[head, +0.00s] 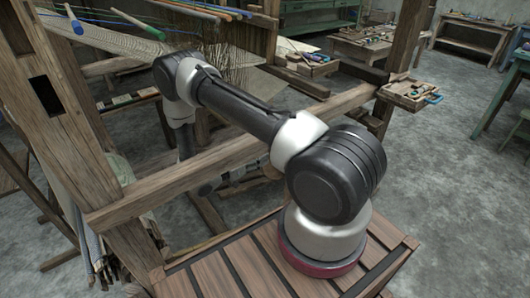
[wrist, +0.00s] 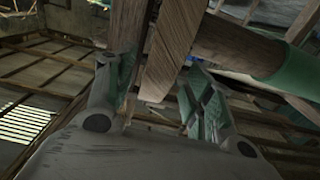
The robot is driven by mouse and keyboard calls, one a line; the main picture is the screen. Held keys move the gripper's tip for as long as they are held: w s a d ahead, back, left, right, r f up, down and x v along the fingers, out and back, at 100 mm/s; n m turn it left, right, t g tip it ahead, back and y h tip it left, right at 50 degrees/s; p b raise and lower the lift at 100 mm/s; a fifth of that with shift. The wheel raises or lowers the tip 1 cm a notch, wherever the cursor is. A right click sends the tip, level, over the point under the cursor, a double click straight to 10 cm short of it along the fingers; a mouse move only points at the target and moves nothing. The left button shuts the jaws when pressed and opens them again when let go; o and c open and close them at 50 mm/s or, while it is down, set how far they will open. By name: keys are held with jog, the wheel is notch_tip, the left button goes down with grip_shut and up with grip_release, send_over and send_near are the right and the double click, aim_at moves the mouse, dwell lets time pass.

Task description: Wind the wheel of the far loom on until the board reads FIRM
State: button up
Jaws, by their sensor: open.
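My gripper (wrist: 160,80) is open in the wrist view, with one finger on each side. A flat wooden bar (wrist: 172,48) reaches down into the space between the fingers. I cannot tell whether either finger touches it, or whether it belongs to the wheel. A thick round beam with a green covering (wrist: 250,48) lies just beyond the right finger. In the head view the wooden loom (head: 190,178) stands in front of me, and my arm reaches over its front rail. My gripper is largely hidden there behind the rail. No wheel or board reading can be made out.
Loom posts (head: 62,130) and the rail surround my arm closely. A small tool tray (head: 410,94) sits at the rail's right end. Coloured rods (head: 115,20) lie across the loom top.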

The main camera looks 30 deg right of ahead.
jog(key=shift+w+d, duration=0.2)
jog(key=shift+d, duration=1.8)
